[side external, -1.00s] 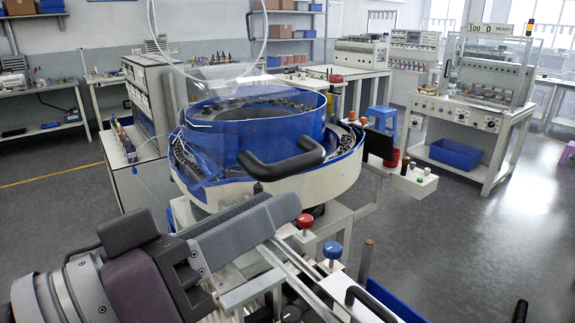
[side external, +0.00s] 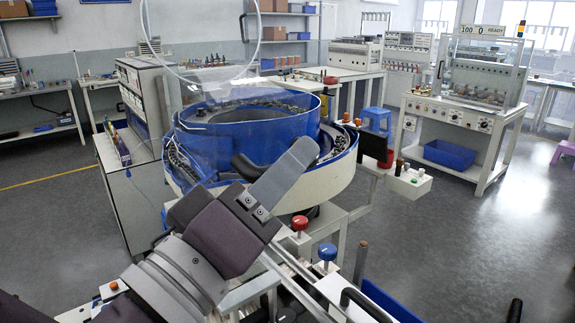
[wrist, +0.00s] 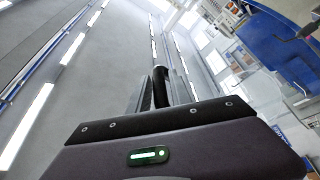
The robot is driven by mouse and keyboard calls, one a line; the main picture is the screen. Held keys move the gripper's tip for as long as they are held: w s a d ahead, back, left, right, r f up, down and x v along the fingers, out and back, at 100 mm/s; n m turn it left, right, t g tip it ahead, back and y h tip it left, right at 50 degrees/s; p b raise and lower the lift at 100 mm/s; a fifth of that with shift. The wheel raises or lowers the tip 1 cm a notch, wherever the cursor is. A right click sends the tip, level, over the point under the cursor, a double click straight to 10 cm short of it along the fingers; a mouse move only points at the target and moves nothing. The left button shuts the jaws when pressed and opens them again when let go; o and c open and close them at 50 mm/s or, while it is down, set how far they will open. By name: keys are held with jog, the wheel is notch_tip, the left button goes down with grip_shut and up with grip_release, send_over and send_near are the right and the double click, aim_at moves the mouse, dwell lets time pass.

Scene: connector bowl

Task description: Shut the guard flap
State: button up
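The guard flap (side external: 190,125) is a clear panel at the left front of the blue bowl (side external: 222,146) in the side external view. It is hard to see, and I cannot tell its exact angle. Its black handle (side external: 245,166) is at the bowl's front, its right part hidden behind my gripper (side external: 290,160). In the wrist view the black handle (wrist: 160,88) stands between the two grey fingers of my gripper (wrist: 162,92). Whether the fingers press on it is unclear.
A red knob (side external: 299,224) and a blue knob (side external: 328,253) stand on posts in front of the bowl. A white button box (side external: 409,184) juts out at its right. A grey cabinet (side external: 140,95) stands close on the left. Floor at the right is mostly free.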

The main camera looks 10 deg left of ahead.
grip_shut()
dwell(1.3)
